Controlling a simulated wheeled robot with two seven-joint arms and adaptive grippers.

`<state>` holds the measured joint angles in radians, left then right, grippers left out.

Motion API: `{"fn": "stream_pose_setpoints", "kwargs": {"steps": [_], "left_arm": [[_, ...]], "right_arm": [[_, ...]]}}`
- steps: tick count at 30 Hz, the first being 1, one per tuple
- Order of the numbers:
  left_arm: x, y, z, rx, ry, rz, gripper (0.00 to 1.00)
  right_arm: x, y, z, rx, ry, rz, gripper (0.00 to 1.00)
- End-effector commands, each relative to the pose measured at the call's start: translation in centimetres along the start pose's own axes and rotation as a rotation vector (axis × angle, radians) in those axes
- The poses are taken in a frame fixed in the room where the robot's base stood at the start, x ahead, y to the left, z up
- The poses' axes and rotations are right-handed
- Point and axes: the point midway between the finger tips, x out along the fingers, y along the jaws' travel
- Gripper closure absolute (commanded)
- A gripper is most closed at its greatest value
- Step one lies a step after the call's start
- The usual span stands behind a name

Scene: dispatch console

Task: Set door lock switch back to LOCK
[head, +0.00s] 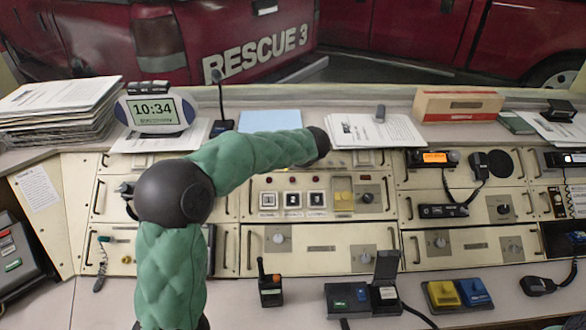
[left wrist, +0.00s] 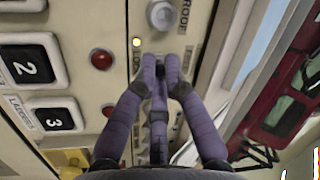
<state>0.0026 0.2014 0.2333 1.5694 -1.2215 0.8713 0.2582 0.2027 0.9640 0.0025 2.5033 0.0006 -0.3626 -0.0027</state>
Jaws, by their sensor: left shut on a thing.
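My left gripper (left wrist: 163,72) is in the left wrist view, with purple fingers reaching in from the bottom. It is shut at the panel face, on what looks like the door lock switch. The switch is mostly hidden between the fingertips, so I cannot tell its position.
A silver knob (left wrist: 163,14) is just above the fingertips. A paper stack (head: 375,131) lies on the shelf by my arm's end. A radio handset (head: 270,285) stands in front.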

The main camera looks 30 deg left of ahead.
Motion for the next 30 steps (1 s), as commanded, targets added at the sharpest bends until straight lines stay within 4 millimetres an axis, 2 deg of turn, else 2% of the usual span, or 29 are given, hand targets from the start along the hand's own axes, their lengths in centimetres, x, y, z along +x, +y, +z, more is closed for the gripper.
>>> {"fn": "stream_pose_setpoints", "kwargs": {"steps": [1,6,18,30], "left_arm": [[0.19,0.52,0.14,-0.001,0.017,-0.020,1.00],[0.04,0.77,0.31,-0.018,0.073,-0.103,1.00],[0.06,1.25,0.67,-0.055,0.176,-0.261,1.00],[0.14,1.40,0.74,-0.066,0.207,-0.306,1.00]], "right_arm": [[0.75,0.27,-0.04,0.000,0.000,0.000,1.00],[1.34,0.48,-0.07,0.000,0.000,0.000,1.00],[1.36,0.48,-0.07,0.000,0.001,0.000,1.00],[1.37,0.49,-0.07,0.000,0.000,0.000,1.00]]}}
